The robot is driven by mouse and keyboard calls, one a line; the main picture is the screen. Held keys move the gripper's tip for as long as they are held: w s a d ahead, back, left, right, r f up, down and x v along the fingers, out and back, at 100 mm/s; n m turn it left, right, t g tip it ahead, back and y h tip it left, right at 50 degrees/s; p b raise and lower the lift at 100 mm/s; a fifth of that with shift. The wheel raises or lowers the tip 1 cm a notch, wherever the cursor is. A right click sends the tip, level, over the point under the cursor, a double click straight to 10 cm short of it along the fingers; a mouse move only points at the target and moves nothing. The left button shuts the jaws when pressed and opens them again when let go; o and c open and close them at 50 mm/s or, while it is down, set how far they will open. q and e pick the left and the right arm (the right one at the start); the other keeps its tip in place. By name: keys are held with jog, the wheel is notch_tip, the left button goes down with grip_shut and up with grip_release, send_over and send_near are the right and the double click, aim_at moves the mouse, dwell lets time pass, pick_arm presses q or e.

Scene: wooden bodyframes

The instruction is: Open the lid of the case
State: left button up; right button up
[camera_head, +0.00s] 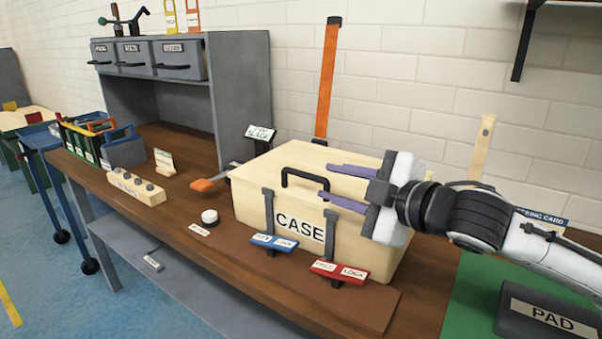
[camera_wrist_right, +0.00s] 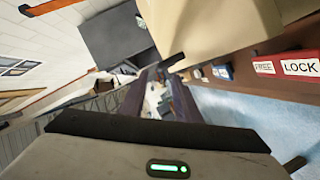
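The cream case (camera_head: 300,163) sits on the wooden bench and its lid looks closed. A black handle (camera_head: 304,178) stands on top, and two grey latch straps (camera_head: 269,208) run down the front beside the CASE label. A blue FREE/LOCK tab (camera_head: 274,242) and a red FREE/LOCK tab (camera_head: 339,271) are at its front base. My right gripper (camera_head: 325,181) is open and empty, with purple fingers pointing left over the lid near the handle. In the right wrist view the case (camera_wrist_right: 222,30) is at the top, beside the open fingers (camera_wrist_right: 163,76). My left gripper is not in view.
A grey drawer cabinet (camera_head: 245,90) stands behind left. A white round button (camera_head: 209,217), a wooden block with knobs (camera_head: 136,188) and an orange-ended tool (camera_head: 204,184) lie left of the case. A dark PAD (camera_head: 548,318) is at right. An orange upright strip (camera_head: 327,80) stands behind.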

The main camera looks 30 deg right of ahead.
aim_at(313, 175)
jog(key=x, duration=0.3)
jog(key=shift+w+b, duration=0.1)
jog(key=shift+b, duration=0.25)
jog(key=shift+p+x, duration=0.4)
jog(key=shift+x, duration=2.3)
jog(key=shift+f, duration=0.1)
grip_shut()
